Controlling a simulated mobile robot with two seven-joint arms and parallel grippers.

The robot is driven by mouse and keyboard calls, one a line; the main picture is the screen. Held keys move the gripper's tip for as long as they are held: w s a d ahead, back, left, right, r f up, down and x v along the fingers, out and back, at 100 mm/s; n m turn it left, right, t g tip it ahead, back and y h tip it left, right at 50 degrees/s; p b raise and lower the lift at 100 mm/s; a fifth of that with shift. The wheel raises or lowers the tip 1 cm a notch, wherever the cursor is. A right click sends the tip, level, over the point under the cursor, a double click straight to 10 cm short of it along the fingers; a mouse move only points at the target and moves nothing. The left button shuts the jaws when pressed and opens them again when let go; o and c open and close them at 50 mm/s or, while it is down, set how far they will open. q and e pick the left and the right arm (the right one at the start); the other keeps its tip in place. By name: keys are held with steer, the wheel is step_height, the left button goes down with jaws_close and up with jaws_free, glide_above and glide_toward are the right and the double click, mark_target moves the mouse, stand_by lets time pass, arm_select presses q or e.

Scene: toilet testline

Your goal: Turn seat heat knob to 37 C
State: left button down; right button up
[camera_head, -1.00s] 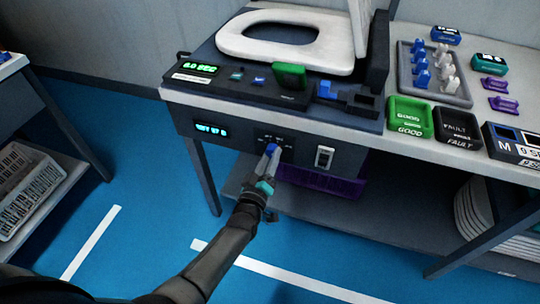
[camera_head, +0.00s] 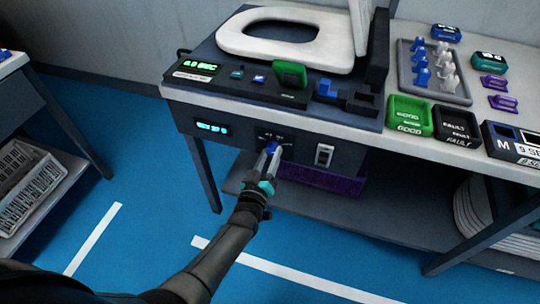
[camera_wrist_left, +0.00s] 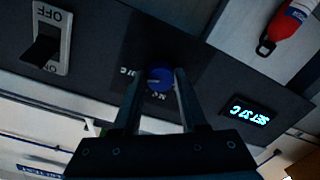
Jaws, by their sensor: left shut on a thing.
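The seat heat knob is a small blue round knob (camera_wrist_left: 160,78) on the dark front panel (camera_head: 340,157) below the table top. My left gripper (camera_head: 271,150) reaches up to it from below. In the left wrist view its two fingers (camera_wrist_left: 160,92) stand on either side of the knob, shut on it. A pale mark on the knob points left, towards a label that looks like 37 C (camera_wrist_left: 127,72). A lit cyan display (camera_wrist_left: 249,116) seems to read SET 37 C; in the head view it is blurred. My right gripper is not in view.
A rocker switch (camera_head: 324,155) sits right of the knob on the panel. A purple bin (camera_head: 320,180) is on the shelf below. A toilet seat (camera_head: 245,38), a green tray (camera_head: 408,115) and a black fault tray (camera_head: 457,125) are above.

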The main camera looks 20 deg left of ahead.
arm_select(q)
steer(key=shift+c, duration=2.2)
jaws_free()
steer(key=shift+s, duration=0.1)
steer(key=shift+s, duration=0.2)
steer(key=s+p, duration=0.4)
steer(key=s, duration=1)
steer(key=shift+s+r, duration=0.2)
steer(key=shift+s, duration=0.15)
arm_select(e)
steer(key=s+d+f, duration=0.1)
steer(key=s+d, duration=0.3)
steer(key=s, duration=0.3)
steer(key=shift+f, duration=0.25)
